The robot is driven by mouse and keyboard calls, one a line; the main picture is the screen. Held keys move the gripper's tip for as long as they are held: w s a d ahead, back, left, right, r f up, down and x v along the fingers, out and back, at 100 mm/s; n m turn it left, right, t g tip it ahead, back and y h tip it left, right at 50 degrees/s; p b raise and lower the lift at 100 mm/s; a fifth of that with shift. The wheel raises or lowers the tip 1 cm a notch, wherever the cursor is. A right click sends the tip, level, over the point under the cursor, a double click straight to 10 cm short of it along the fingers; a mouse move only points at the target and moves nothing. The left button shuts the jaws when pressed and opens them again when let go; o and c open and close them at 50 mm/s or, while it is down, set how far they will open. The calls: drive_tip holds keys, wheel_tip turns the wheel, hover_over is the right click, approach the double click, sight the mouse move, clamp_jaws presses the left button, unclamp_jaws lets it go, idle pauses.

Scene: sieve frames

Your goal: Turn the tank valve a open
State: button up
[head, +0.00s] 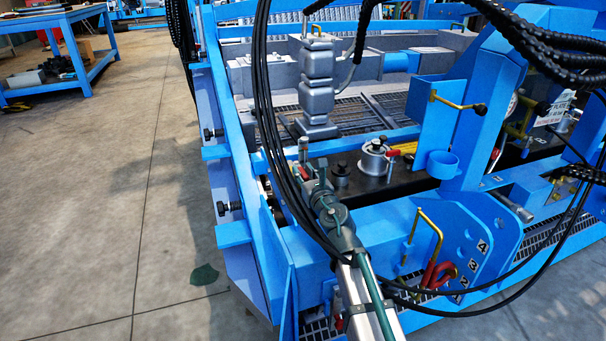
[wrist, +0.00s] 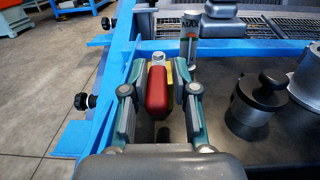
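A valve with a red handle (wrist: 156,92) lies between the fingers of my gripper (wrist: 155,105) in the wrist view. The handle points toward the wrist camera, with a pale metal fitting (wrist: 158,60) behind it. The fingers stand on both sides of the handle and look apart, with a narrow gap on the right; contact on the left is unclear. Another red-handled valve (head: 395,153) sits farther right on the tank. No letter label is readable.
A black-knobbed cap (wrist: 258,100) and a larger metal cap (wrist: 307,80) stand on the tank right of my gripper. A grey cylinder (wrist: 190,42) stands just beyond the fingers. A blue frame rail (wrist: 105,100) runs close on the left. Black hoses hang around my arm.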

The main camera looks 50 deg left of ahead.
drive_tip(key=shift+o, duration=1)
drive_tip(key=shift+s+d+f, duration=0.1)
drive_tip(key=v, duration=1.2)
